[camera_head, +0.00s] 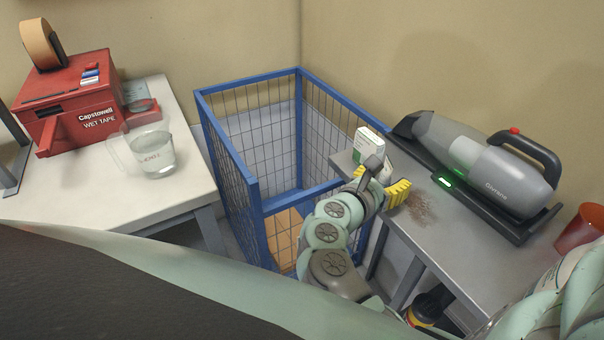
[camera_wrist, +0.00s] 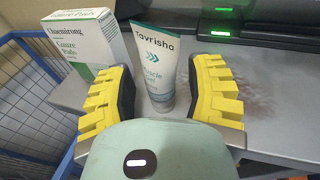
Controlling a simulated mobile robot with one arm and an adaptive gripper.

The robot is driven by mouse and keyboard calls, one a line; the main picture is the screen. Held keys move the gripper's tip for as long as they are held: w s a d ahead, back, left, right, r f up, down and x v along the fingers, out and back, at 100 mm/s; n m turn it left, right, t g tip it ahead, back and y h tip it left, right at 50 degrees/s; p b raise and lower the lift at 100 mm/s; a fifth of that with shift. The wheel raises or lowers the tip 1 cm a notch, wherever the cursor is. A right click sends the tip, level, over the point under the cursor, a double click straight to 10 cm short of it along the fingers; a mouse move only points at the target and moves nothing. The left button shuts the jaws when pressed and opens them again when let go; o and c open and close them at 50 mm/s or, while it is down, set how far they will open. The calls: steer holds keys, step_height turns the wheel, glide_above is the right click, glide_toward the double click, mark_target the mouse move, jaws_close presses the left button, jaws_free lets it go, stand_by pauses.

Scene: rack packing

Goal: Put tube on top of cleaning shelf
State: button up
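The tube (camera_wrist: 155,65), white and teal with "Tavrisha" lettering, stands upright on the grey shelf top (camera_head: 480,258) in the wrist view. My gripper (camera_wrist: 160,92) is open, with one yellow ridged finger on each side of the tube. Narrow gaps show between the tube and both fingers, so it does not look gripped.
A gauze pads box (camera_wrist: 85,45) stands close left of the tube. A handheld vacuum (camera_head: 480,165) on its dock fills the shelf's back. Brown crumbs (camera_head: 421,208) lie right of my gripper. A blue wire cage (camera_head: 228,150) stands left; a red cup (camera_head: 582,228) is far right.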

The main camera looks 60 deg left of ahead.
steer(key=shift+s+r, duration=0.15)
steer(key=shift+s, duration=0.05)
steer(key=v, duration=1.1)
steer(key=shift+s+p, duration=0.35)
steer(key=shift+p, duration=0.05)
steer(key=shift+d+r, duration=0.1)
steer(key=shift+r, duration=0.05)
